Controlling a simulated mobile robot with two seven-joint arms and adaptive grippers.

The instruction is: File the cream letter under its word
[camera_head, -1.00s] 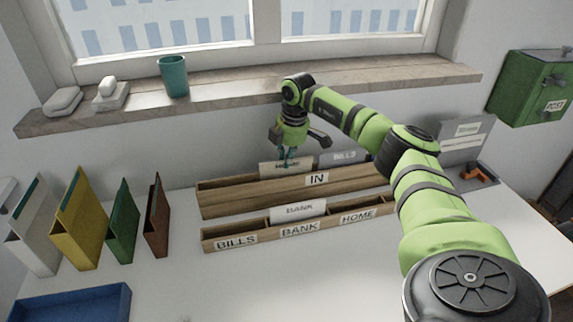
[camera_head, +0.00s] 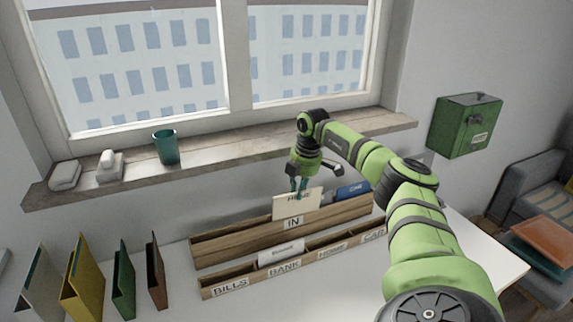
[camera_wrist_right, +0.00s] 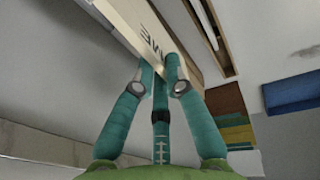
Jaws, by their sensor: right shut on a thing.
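My right gripper (camera_head: 298,190) is shut on the top edge of the cream letter (camera_head: 285,206), at the IN rack (camera_head: 240,237). The letter stands upright; its word is partly covered by the fingers, and "ME" shows in the right wrist view (camera_wrist_right: 135,30). I cannot tell whether its lower edge is clear of the rack. The front rack (camera_head: 215,294) has labels BILLS (camera_head: 230,285), BANK (camera_head: 284,266), HOME (camera_head: 331,250) and one starting "CA" (camera_head: 373,235). A white letter (camera_head: 281,253) stands in the BANK part. My left gripper is not in view.
A blue letter (camera_head: 353,190) stands in the IN rack to the right. Several upright folders, one yellow (camera_head: 82,285), stand at left. A teal cup (camera_head: 166,148) is on the window sill (camera_head: 225,148). A green post box (camera_head: 465,125) hangs at right.

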